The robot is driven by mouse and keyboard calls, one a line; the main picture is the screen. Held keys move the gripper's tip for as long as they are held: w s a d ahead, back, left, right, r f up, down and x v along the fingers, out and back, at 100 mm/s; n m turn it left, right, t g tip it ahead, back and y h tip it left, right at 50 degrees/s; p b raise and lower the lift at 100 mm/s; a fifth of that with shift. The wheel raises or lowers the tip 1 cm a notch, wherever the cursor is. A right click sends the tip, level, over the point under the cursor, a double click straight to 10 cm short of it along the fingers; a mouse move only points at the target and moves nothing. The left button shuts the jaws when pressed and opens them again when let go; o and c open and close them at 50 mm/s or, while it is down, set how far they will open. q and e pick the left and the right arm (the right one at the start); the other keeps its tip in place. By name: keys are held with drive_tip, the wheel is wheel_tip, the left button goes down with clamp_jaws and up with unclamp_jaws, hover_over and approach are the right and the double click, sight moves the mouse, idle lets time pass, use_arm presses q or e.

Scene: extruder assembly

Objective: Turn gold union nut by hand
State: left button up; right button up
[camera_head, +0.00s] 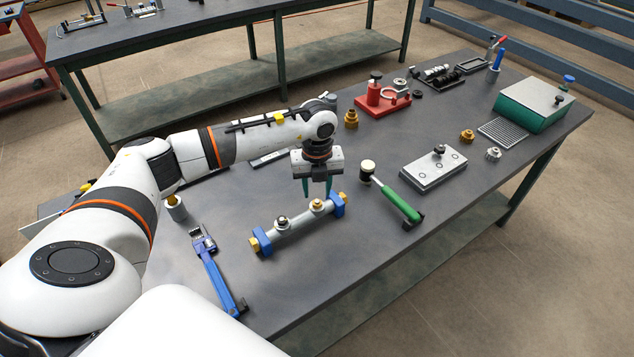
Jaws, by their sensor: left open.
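A grey pipe assembly (294,226) with blue end blocks lies on the dark table. A gold nut (317,205) sits on its upper side, right of the middle. Gold fittings also show at its left end (254,244) and right end (343,196). I cannot tell for sure which gold part is the union nut. My left gripper (317,190) points down with its green fingers open and empty. In the picture it is just above the gold nut on the pipe; contact does not show. My right gripper is not in view.
A blue wrench (218,275) lies left of the pipe. A green-handled hammer (397,200) and a grey plate (433,170) lie right. Loose gold fittings (351,119) (467,136), a red fixture (380,100) and a green box (532,108) stand farther back. Bare table lies in front.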

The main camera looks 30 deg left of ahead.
sight(317, 202)
use_arm(q)
wheel_tip(317, 202, down, 4)
drive_tip(key=shift+f+b, duration=0.1)
drive_tip(key=shift+b, duration=1.05)
drive_tip(key=c, duration=0.8)
drive_tip(key=shift+o, duration=0.2)
drive_tip(key=shift+m, duration=0.5)
drive_tip(key=o, duration=0.8)
